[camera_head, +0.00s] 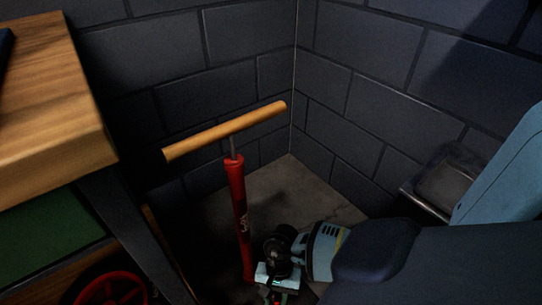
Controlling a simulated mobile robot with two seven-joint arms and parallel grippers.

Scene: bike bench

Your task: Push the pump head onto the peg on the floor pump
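The floor pump (239,205) stands upright in the corner, with a red barrel, a thin rod and a long wooden handle (226,131) on top. My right arm reaches in from the right, and its gripper (274,294) is low beside the pump's lower barrel, at the bottom of the view. Something small and dark with a green spot shows at its fingertips, too small to tell whether it is the pump head or whether it is held. The peg and the pump's base are hidden or cut off. My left gripper is not in view.
A wooden workbench (50,95) with a dark leg stands at the left. A red wheel-like ring (112,289) lies below it. A grey tray or bin (449,178) sits by the right wall. Dark block walls meet behind the pump, with bare floor (290,190) in the corner.

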